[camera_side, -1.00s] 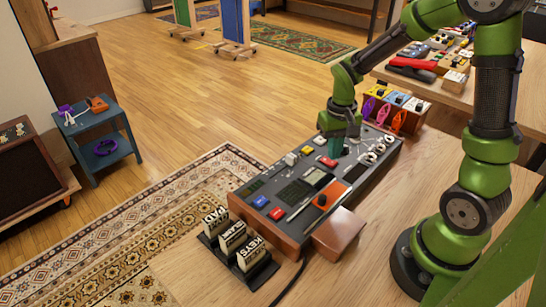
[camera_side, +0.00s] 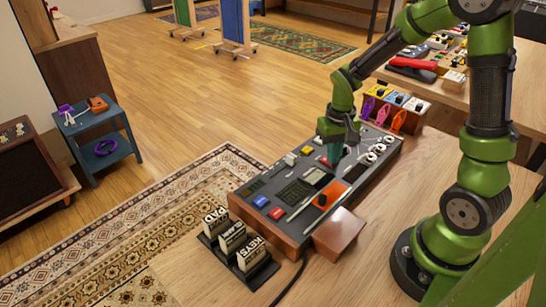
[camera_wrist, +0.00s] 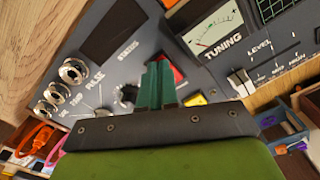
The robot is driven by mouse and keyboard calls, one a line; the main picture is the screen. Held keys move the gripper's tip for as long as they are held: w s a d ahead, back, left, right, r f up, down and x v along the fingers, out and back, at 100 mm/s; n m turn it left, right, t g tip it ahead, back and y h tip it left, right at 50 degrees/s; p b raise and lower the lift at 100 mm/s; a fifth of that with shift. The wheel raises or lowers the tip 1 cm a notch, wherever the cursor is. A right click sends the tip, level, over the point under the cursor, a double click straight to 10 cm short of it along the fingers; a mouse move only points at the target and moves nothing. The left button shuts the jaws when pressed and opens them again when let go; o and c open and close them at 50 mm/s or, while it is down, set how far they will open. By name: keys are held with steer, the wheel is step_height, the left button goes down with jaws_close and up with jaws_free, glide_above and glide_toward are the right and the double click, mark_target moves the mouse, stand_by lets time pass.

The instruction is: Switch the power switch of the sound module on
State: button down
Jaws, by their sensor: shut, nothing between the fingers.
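The sound module (camera_side: 262,225) is a grey panel in a wooden case on the table. A red switch (camera_side: 323,160) shows beside my gripper (camera_side: 334,163), which points down close to the panel. In the wrist view my gripper's teal fingers (camera_wrist: 158,68) are together and empty. The red switch (camera_wrist: 179,76) shows just right of the fingers there and is partly hidden by them. I cannot tell whether they touch, or how the switch is tilted. No power label is readable.
In the wrist view a TUNING meter (camera_wrist: 213,29) and white sliders (camera_wrist: 240,82) lie to the right, with metal jacks (camera_wrist: 72,71) left. Label blocks (camera_side: 232,237) stand at the module's near left end. Small pedals (camera_side: 397,101) stand behind it.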

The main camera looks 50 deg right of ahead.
steer(key=shift+f, duration=0.1)
steer(key=shift+r, duration=3.5)
steer(key=shift+s+a+f, duration=0.1)
steer(key=shift+a+f, duration=0.05)
steer(key=s+a+r+n+t+y, duration=0.2)
steer(key=s+a+r+t, duration=0.5)
steer(key=a+r, duration=0.4)
steer(key=shift+s+r, duration=0.5)
steer(key=c, duration=1.8)
jaws_free()
